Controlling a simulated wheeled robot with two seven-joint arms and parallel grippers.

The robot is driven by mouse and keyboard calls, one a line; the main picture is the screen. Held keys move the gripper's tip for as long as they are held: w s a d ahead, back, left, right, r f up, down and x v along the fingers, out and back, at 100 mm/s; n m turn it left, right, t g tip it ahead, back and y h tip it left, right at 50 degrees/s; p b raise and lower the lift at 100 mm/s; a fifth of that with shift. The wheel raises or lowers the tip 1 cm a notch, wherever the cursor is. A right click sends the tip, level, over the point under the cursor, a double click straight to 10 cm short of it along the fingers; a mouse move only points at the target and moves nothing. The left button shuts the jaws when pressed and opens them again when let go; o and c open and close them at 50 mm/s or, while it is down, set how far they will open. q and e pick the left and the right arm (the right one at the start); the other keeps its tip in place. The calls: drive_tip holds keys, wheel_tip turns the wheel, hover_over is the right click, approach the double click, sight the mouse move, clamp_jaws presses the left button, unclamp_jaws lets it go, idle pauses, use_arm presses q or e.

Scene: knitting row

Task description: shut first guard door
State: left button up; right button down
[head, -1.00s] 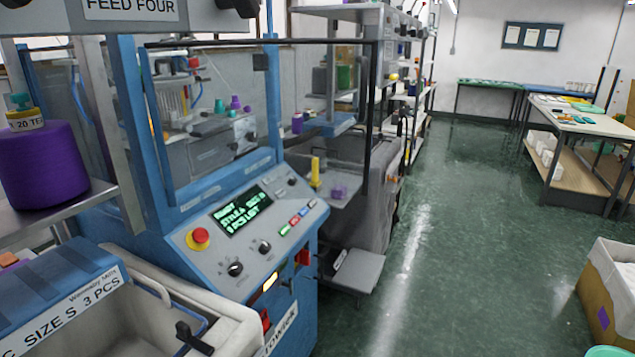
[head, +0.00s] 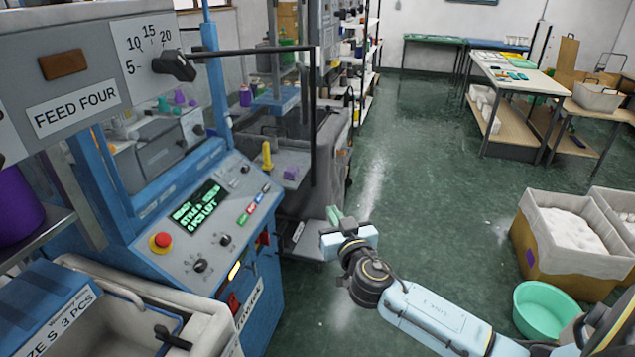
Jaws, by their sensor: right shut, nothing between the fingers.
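The guard door on the blue knitting machine (head: 263,232) shows as a thin dark frame with a clear pane. Its black outer upright (head: 312,130) stands out to the right of the machine's blue post, so the door looks swung open. The frame's lower part is hard to make out against the machine behind. My right gripper (head: 335,216) is shut and empty, below and a little right of the door's outer upright in the picture, apart from it. Its arm comes in from the lower right. My left gripper is not in view.
The control panel with a red stop button (head: 161,241) faces the aisle. A lined bin (head: 105,283) stands at the lower left. A cardboard box (head: 560,262) and green tub (head: 545,310) stand at the right. The green floor (head: 430,190) between is clear.

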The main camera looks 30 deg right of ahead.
drive_tip(key=p, duration=0.2)
approach(314, 179)
drive_tip(key=x, duration=0.5)
drive_tip(key=shift+w+r, duration=0.1)
drive_tip(key=shift+w, duration=0.1)
drive_tip(key=shift+w+d, duration=0.25)
drive_tip(key=shift+w, duration=0.45)
